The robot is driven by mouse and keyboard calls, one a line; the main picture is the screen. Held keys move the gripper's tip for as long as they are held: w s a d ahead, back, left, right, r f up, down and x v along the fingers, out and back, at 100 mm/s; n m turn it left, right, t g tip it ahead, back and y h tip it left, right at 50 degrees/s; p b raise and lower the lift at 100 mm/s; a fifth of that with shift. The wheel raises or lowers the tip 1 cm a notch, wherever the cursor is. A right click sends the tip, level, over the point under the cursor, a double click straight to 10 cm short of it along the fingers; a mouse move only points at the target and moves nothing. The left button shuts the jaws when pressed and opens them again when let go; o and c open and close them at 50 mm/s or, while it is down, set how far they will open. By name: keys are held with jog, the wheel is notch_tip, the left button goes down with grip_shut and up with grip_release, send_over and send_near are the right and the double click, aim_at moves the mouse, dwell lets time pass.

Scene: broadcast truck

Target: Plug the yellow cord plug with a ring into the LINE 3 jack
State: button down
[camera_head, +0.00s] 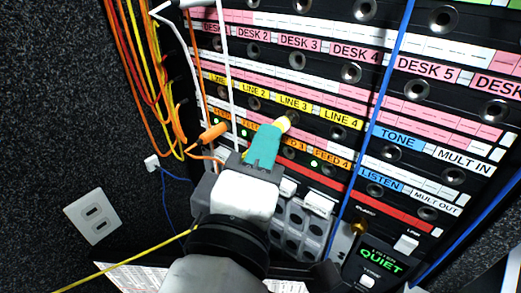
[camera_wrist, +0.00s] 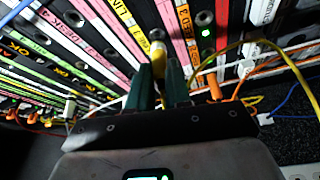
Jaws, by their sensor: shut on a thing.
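My gripper (camera_head: 268,142), with teal fingers, is shut on the yellow plug (camera_head: 283,124). The plug's yellow body shows past the fingertips at the panel, just below the LINE 3 label (camera_head: 292,103). In the wrist view the plug (camera_wrist: 158,52) stands between the two fingers (camera_wrist: 160,82), its far end at the panel face. The LINE 3 jack is hidden behind the plug; I cannot tell whether the tip is inside. The yellow cord (camera_head: 125,262) runs from the lower left to the gripper. I cannot make out the ring.
An orange plug (camera_head: 213,132) stands left of my gripper. White cords hang nearby, and a blue cord (camera_head: 372,128) crosses the panel on the right. The LINE 2 jack (camera_head: 254,104) and LINE 4 jack (camera_head: 338,132) are empty. Orange and yellow cords (camera_head: 150,70) hang at left.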

jog(key=shift+w+d, duration=0.45)
jog(key=shift+w, duration=0.1)
jog(key=c, duration=1)
grip_release()
jog(key=b+v, duration=0.2)
jog(key=v, duration=0.9)
jog(key=shift+w, duration=0.1)
